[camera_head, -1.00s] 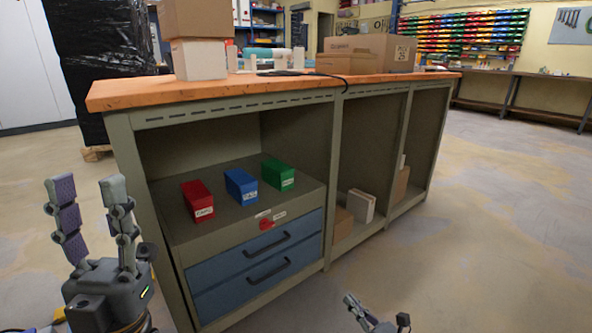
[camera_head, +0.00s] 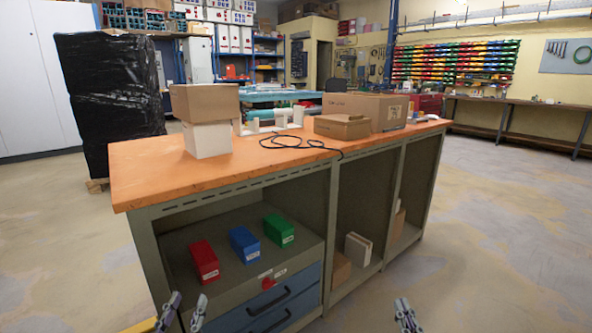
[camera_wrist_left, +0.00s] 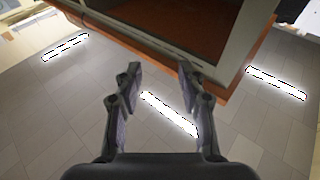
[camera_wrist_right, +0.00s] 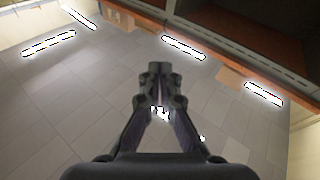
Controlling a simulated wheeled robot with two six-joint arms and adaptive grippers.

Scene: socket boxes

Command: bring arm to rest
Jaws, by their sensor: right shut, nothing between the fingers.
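My left gripper (camera_head: 183,312) is at the bottom edge of the head view, in front of the workbench's left end. Its two fingers stand apart with nothing between them, as the left wrist view (camera_wrist_left: 159,85) also shows. My right gripper (camera_head: 407,315) is at the bottom edge, right of the bench front, with only its tips in view. In the right wrist view (camera_wrist_right: 160,75) its fingertips meet and hold nothing. Both grippers are clear of the boxes.
The workbench (camera_head: 150,180) has an orange top. Red (camera_head: 204,261), blue (camera_head: 244,244) and green (camera_head: 279,230) boxes sit on its lower shelf above blue drawers (camera_head: 285,308). Cartons (camera_head: 204,102) and a black cable (camera_head: 300,142) are on top. Floor at right (camera_head: 500,220) is clear.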

